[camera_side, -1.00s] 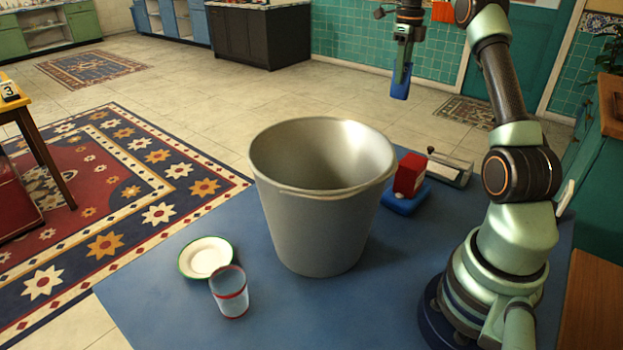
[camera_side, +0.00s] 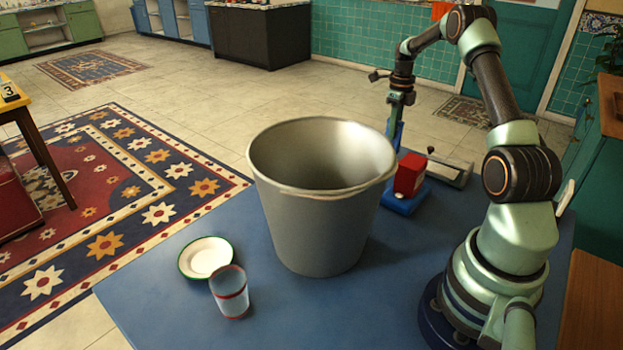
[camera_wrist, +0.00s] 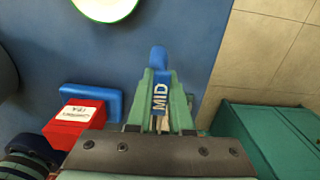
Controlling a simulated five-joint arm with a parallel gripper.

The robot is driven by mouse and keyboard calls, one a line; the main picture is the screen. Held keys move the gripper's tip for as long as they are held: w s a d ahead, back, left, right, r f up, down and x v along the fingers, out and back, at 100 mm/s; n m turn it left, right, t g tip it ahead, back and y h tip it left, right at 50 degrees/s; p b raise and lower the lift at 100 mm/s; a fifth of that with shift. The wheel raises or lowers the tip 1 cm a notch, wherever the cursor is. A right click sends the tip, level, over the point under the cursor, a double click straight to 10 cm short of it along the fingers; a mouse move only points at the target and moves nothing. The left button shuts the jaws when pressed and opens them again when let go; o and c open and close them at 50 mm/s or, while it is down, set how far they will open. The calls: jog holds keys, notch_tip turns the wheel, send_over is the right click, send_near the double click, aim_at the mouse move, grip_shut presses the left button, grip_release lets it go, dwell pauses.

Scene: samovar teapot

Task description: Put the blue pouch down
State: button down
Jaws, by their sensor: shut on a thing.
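The blue pouch (camera_wrist: 158,60) is between the two green fingers of my gripper (camera_wrist: 160,78) in the wrist view, with white letters "MID" showing on it. My gripper is shut on it. In the side view my gripper (camera_side: 398,108) points down behind the grey bucket's right rim, with the blue pouch (camera_side: 397,133) hanging upright below it. The pouch's lower end is partly hidden by the bucket there, so I cannot tell whether it touches the blue table (camera_side: 430,260).
The big grey bucket (camera_side: 318,225) stands mid-table. A red box (camera_side: 409,175) sits on a blue block (camera_side: 405,201), right of the bucket, before a metal tool (camera_side: 450,170). A white plate (camera_side: 205,258) and red-banded glass (camera_side: 230,292) stand front left. The wrist view shows the table's edge close by.

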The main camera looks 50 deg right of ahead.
notch_tip(320, 180, down, 3)
jog(key=shift+f, duration=0.15)
jog(key=c, duration=0.6)
grip_release()
